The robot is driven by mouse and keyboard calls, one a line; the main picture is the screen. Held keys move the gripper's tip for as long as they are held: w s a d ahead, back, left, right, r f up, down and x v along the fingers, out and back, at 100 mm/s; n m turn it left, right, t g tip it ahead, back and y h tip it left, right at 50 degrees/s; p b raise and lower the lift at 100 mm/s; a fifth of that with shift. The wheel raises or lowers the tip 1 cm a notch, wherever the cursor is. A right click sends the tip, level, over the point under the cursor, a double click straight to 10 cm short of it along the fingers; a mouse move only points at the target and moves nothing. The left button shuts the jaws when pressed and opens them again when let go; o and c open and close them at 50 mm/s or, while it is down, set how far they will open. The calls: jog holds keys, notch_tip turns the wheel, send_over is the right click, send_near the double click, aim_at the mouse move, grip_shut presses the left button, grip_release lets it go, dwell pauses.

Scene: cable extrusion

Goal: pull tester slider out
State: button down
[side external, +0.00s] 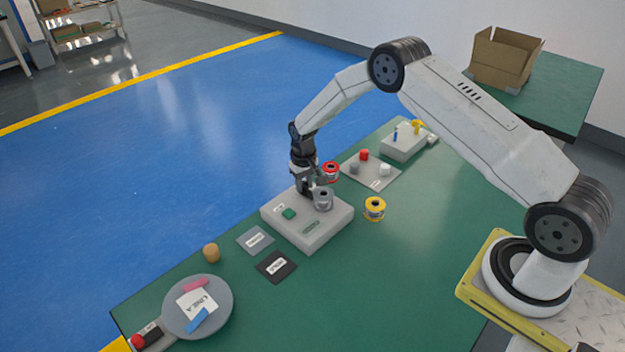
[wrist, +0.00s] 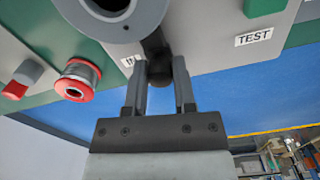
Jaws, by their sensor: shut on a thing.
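The tester (side external: 318,238) is a light grey box on the green table, with a green button (side external: 289,213) and small white labels. In the wrist view the tester (wrist: 215,45) carries a "TEST" label, and another label by the fingers is partly hidden. A grey spool (side external: 323,199) sits on top; it fills the upper left of the wrist view (wrist: 112,12). My gripper (wrist: 161,85) is at the tester's far edge, its two fingers on either side of a dark slider knob (wrist: 158,62), shut on it. In the side view the slider is hidden behind the gripper and spool.
A red spool (side external: 330,170) stands close behind the gripper, and a yellow spool (side external: 375,208) right of the tester. A plate with red, grey and white pieces (side external: 372,178) lies behind. Grey (side external: 255,240) and black (side external: 276,266) labelled pads lie in front. The table's left edge is near.

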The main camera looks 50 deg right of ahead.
dwell(0.6)
jog(key=shift+w+r, duration=0.1)
jog(key=shift+w, duration=1.55)
jog(key=shift+c, duration=2.1)
grip_release()
notch_tip(320, 180, up, 8)
